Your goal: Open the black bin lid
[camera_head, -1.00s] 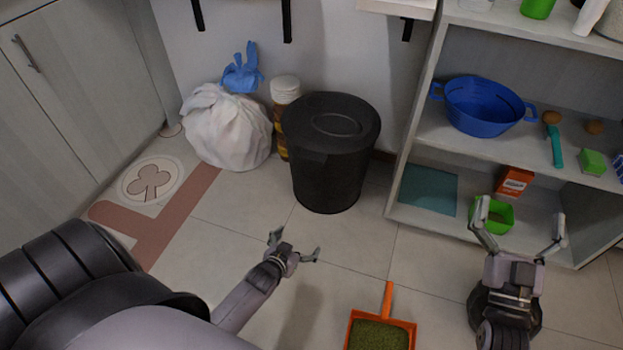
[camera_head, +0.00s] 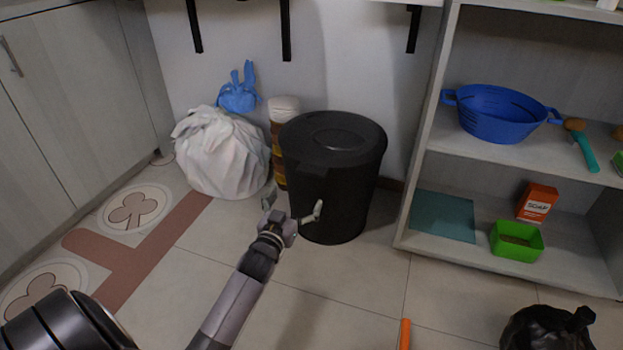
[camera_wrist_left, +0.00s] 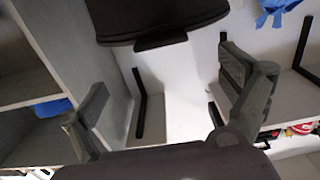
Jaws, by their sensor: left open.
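The black bin (camera_head: 328,195) stands upright on the floor by the back wall, with its round black lid (camera_head: 334,138) on top and closed. My left gripper (camera_head: 293,203) is open and empty, in front of the bin's lower body and below the lid's rim. One finger overlaps the bin in the head view; I cannot tell if it touches. In the left wrist view the spread fingers (camera_wrist_left: 168,100) frame a gap, and a dark rim with a small tab (camera_wrist_left: 160,40), seemingly the bin lid's, shows above them. My right gripper is out of view.
A white bag (camera_head: 222,152) and a brown container (camera_head: 278,165) stand left of the bin. The shelf unit (camera_head: 425,165) is to the right. An orange handle (camera_head: 405,335) and a black object (camera_head: 548,328) are at the bottom.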

